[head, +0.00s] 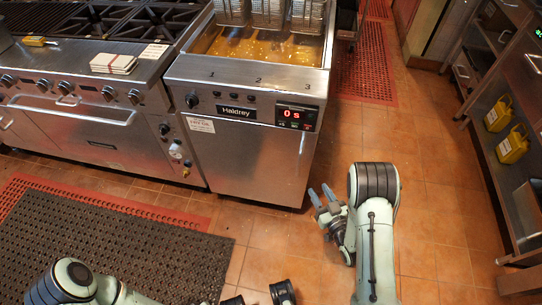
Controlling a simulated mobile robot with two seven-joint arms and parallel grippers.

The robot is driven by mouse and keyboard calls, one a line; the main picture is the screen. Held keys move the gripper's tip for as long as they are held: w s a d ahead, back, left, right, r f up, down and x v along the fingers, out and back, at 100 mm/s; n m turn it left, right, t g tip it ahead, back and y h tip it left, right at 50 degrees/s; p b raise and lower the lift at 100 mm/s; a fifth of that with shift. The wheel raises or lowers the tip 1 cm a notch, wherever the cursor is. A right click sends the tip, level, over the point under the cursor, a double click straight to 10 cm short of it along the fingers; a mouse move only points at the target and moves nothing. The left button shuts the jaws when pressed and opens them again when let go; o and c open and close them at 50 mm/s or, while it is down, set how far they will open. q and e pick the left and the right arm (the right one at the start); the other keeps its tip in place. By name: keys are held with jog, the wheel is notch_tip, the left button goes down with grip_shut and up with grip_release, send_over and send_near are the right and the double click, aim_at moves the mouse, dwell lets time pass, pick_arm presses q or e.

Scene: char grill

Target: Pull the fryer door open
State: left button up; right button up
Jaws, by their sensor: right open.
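The steel fryer (245,80) stands at the top centre, with a "Haldrey" label and a red display reading 0 s. Its front door (250,160) is a plain steel panel below the controls and looks shut, flush with the body. I cannot make out a handle on it. My right gripper (320,193) is open and empty, in front of the fryer's lower right corner and apart from the door.
A steel range (85,125) with an oven handle adjoins the fryer on the left. A dark mat (110,245) covers the floor at left. A counter with yellow containers (511,145) lines the right. Tiled floor (440,200) between them is clear.

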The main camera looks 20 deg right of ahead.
aim_at(300, 158)
pick_arm(q)
jog(key=shift+w+a+f+t+b, duration=0.2)
jog(key=shift+w+a+f+b, duration=0.15)
jog(key=shift+w+f, duration=0.25)
jog(key=shift+w+a+f+t+b, duration=0.2)
jog(key=shift+w+a+f+b, duration=0.2)
jog(key=shift+w, duration=0.2)
pick_arm(e)
jog(key=shift+n+t+y, duration=0.3)
jog(key=shift+t+y, duration=0.1)
jog(key=shift+t, duration=0.1)
jog(key=w, duration=0.4)
jog(key=w+r, duration=0.1)
jog(key=w, duration=0.4)
jog(key=w+a, duration=0.1)
jog(key=w, duration=0.4)
jog(key=shift+w+r, duration=0.2)
grip_shut()
